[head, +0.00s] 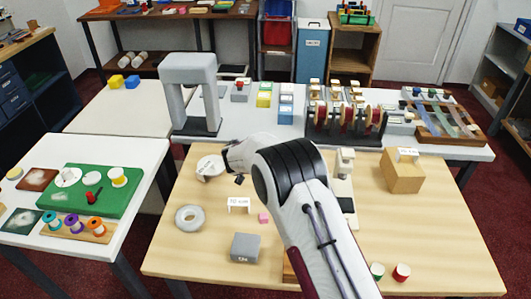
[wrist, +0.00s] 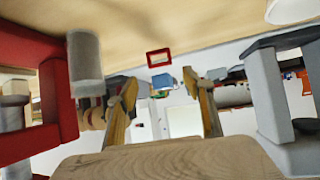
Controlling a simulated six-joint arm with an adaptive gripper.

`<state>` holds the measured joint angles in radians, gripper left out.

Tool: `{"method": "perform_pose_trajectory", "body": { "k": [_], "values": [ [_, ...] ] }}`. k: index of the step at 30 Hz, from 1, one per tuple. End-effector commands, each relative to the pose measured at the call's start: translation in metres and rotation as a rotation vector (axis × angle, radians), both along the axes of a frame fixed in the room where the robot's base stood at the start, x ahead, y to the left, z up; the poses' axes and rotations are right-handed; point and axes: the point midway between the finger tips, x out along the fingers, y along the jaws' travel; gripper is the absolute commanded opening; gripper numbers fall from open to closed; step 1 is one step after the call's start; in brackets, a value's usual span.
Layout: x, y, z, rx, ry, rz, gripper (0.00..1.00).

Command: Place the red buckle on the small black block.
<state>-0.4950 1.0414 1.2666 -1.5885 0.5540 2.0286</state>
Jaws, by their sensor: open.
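My gripper (head: 233,168) is at the end of the bent arm, low above the front wooden table, beside the grey arch. In the wrist view its two fingers stand apart (wrist: 162,88), with nothing seen between their tips. A red rectangular frame, which looks like the red buckle (wrist: 159,57), shows in the wrist view just past the fingertips; it is not gripped. I cannot make out the buckle in the head view. I cannot pick out the small black block with certainty in either view; my arm hides part of the table.
The grey arch (head: 187,72) stands behind my gripper. A cardboard box (head: 402,176) is right.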

Motion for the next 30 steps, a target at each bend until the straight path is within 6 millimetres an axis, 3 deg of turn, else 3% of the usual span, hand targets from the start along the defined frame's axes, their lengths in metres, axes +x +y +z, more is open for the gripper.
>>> {"method": "perform_pose_trajectory", "body": {
  "k": [22, 30],
  "values": [
    [0.034, -0.005, -0.032, 0.001, 0.001, -0.001, 0.52],
    [0.039, -0.005, -0.034, 0.001, 0.000, 0.001, 0.52]
  ]
}}
